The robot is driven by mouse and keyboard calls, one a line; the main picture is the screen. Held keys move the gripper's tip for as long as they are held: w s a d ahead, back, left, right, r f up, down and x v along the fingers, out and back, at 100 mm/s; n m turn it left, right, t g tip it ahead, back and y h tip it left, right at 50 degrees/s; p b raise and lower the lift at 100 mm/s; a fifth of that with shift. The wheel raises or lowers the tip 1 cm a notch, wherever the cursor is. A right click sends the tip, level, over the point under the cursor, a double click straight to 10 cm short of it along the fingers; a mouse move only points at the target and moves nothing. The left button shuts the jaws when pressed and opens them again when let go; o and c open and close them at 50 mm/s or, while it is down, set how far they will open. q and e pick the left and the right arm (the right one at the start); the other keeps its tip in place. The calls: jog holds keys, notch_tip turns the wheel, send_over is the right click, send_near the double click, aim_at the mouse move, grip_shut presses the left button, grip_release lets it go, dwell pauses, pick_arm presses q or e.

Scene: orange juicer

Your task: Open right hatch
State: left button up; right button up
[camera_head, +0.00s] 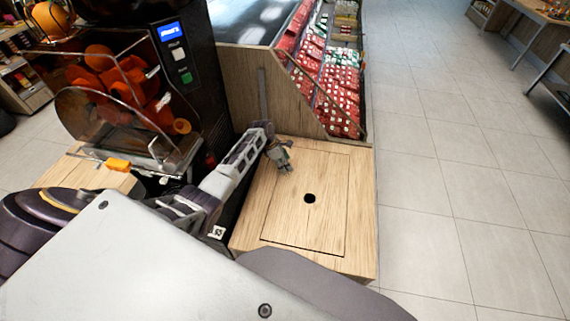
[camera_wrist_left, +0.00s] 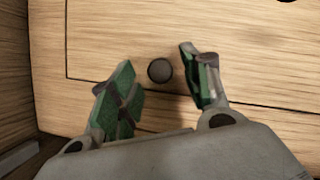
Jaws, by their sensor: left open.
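The right hatch (camera_head: 325,212) is a square wooden panel with a thin seam around it. It lies flat and closed in the wooden counter top, right of the juicer. A round black hole (camera_head: 310,198) sits near its middle. My left gripper (camera_head: 282,160) is over the hatch's far left corner, left of and beyond the hole. In the left wrist view, its two green-padded fingers (camera_wrist_left: 160,88) are spread apart and hold nothing. A small dark grey disc (camera_wrist_left: 159,70) shows between them; I cannot tell what it is. My right gripper is not in view.
The black juicer (camera_head: 185,55) with its clear orange bin stands left of the hatch. A wooden panel (camera_head: 243,90) and a case of red packs (camera_head: 335,90) rise behind it. The tiled floor (camera_head: 460,190) at right is clear.

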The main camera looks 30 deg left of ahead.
pick_arm(q)
jog(key=shift+w+d+f, duration=0.1)
jog(key=shift+f, duration=0.2)
jog(key=shift+c, duration=0.4)
grip_shut()
